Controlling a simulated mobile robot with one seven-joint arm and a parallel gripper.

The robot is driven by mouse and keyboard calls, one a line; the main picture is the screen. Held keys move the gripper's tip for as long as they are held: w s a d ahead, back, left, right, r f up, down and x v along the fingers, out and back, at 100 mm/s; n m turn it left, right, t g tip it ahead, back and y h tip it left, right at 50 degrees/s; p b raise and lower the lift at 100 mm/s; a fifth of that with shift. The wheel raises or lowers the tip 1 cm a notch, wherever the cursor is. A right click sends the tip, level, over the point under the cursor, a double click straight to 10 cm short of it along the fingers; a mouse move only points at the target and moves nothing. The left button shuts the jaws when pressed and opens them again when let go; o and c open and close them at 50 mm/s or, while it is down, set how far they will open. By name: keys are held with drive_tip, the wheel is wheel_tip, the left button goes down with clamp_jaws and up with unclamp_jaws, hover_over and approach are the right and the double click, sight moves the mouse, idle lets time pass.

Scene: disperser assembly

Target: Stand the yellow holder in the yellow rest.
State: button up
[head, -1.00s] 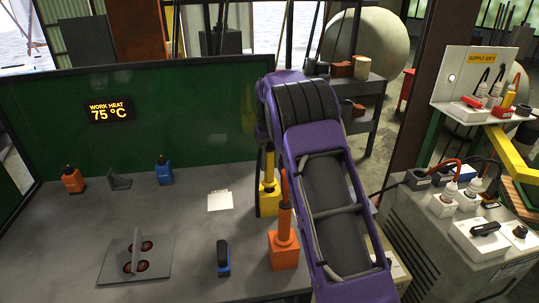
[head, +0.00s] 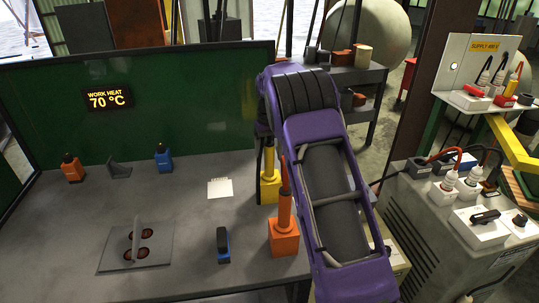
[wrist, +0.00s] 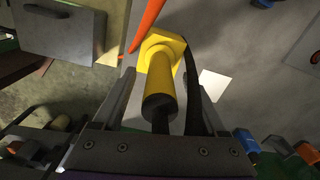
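The yellow holder (head: 268,157) stands upright in the yellow rest (head: 269,190) at the right side of the bench. In the wrist view the holder (wrist: 160,88) points up towards the camera from its rest (wrist: 160,45), its dark end nearest me. My gripper (wrist: 160,76) is open, with one finger on each side of the holder and visible gaps between. In the head view my purple arm hides most of the gripper.
An orange holder in an orange rest (head: 284,238) stands close in front of the yellow one.

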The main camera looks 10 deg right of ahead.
wheel_tip(320, 180, up, 17)
drive_tip(key=p, duration=0.1)
drive_tip(key=shift+r, duration=0.2)
idle(0.4)
